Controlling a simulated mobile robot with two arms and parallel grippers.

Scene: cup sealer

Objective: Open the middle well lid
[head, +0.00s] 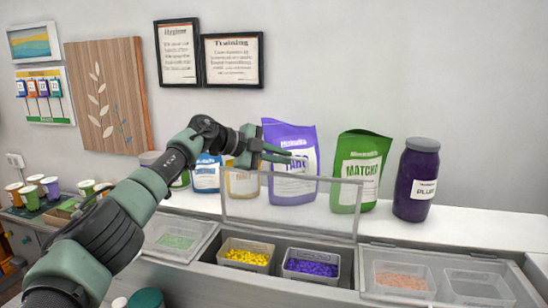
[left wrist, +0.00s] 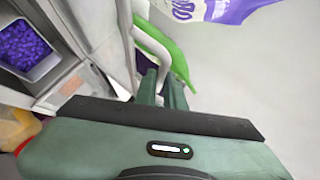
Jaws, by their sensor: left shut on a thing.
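The middle well lid (head: 290,208) is a clear panel with a pale frame, standing raised, nearly upright, at the back of its well in the head view. Below it the open well shows a tub of yellow pieces (head: 246,254) and a tub of purple pieces (head: 312,265). My left gripper (head: 282,156) is at the lid's top edge, shut on the lid. In the left wrist view a pale frame part (left wrist: 150,42) runs up to the fingers (left wrist: 162,90); the exact contact is partly hidden. My right gripper is not in view.
A purple taro bag (head: 292,135), a green matcha bag (head: 361,170) and a dark plum jar (head: 416,180) stand close behind the raised lid. The left well lid (head: 178,238) and right well lid (head: 440,275) are down. Cups (head: 30,195) stand at far left.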

